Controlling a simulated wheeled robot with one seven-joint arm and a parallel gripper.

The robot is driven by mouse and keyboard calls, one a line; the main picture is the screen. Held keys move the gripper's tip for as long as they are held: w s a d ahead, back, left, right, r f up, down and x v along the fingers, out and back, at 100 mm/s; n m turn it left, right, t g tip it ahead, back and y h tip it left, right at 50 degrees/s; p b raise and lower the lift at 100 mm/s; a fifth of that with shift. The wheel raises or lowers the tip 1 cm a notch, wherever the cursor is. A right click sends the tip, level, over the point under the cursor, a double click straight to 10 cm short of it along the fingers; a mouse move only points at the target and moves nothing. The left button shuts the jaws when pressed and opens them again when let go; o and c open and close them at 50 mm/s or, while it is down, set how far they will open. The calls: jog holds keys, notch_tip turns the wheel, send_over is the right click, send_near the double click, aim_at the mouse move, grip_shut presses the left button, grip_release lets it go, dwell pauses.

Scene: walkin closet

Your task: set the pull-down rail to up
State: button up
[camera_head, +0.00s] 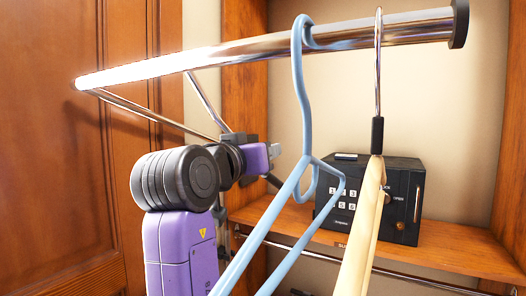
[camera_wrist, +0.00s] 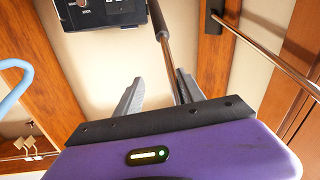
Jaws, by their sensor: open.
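The pull-down rail (camera_head: 225,50) is a shiny chrome bar across the top of the head view, with a black cap at its right end. Thin metal side arms (camera_head: 150,120) run back from its left end toward the closet. My gripper (camera_head: 277,151) is below the rail, left of a blue hanger, partly hidden by my wrist. In the wrist view its grey fingers (camera_wrist: 160,80) are apart. A slim metal rod (camera_wrist: 166,55) with a black end (camera_wrist: 158,18) shows between them; I cannot tell whether it touches either finger. The rod's other end is hidden behind my gripper.
A blue hanger (camera_head: 301,100) and a wooden hanger (camera_head: 367,210) hang from the rail, close to my gripper's right. A black safe (camera_head: 400,190) stands on a wooden shelf (camera_head: 465,245). A lower fixed rail (camera_head: 400,277) runs beneath. A wooden door (camera_head: 50,150) is at left.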

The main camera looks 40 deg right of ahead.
jog(key=shift+f+b+v, duration=0.2)
jog(key=shift+v, duration=1.15)
jog(key=shift+f+b+v, duration=0.2)
jog(key=shift+f+v, duration=0.05)
jog(key=shift+v, duration=1.15)
jog(key=shift+s, duration=0.1)
